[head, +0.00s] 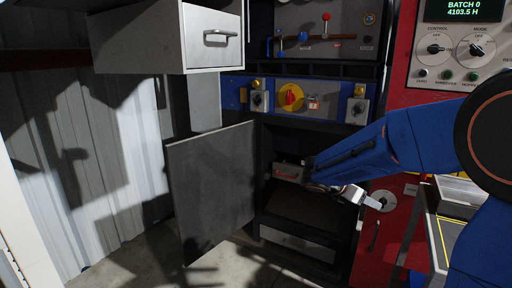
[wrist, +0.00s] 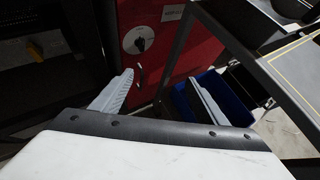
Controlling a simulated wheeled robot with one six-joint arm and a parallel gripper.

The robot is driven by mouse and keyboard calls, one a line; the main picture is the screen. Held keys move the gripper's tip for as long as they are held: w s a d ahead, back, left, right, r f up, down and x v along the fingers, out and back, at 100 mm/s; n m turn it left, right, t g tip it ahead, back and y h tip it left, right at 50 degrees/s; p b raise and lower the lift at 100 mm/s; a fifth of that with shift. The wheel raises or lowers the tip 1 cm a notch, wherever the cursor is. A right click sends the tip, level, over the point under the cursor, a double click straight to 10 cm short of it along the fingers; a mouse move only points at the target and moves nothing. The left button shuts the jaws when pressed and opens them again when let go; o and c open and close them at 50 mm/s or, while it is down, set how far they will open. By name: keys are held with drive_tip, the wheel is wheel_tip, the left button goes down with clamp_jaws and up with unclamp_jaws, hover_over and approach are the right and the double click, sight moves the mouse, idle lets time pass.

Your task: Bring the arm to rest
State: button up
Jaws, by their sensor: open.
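My gripper (head: 366,198) is at the end of my blue arm, in front of the lower right side of an open dark cabinet (head: 268,205) in the head view. In the wrist view my gripper (wrist: 155,96) has its two grey fingers spread apart, with nothing visible between them. It points toward the red panel (wrist: 160,38), which carries a round dial. I cannot tell the exact gap between the fingers and the panel.
The cabinet's grey door (head: 212,185) hangs open on the left. A table edge (wrist: 240,55) and a blue bin (wrist: 234,88) stand at the right. Bare floor shows at lower left.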

drive_tip(key=s+d+m+g+y, duration=0.2)
drive_tip(key=s+m, duration=0.5)
drive_tip(key=s, duration=0.5)
drive_tip(key=s+a+f+m+t+y, duration=0.1)
drive_tip(key=s+a+m+y, duration=0.3)
drive_tip(key=s+m, duration=0.4)
drive_tip(key=s+a+f+m+t+y, duration=0.1)
drive_tip(key=s+a+m+y, duration=0.3)
drive_tip(key=s+m, duration=0.4)
drive_tip(key=s+a, duration=0.1)
drive_tip(key=s, duration=0.6)
drive_tip(key=shift+s+a+m, duration=0.15)
drive_tip(key=shift+a+m, duration=0.15)
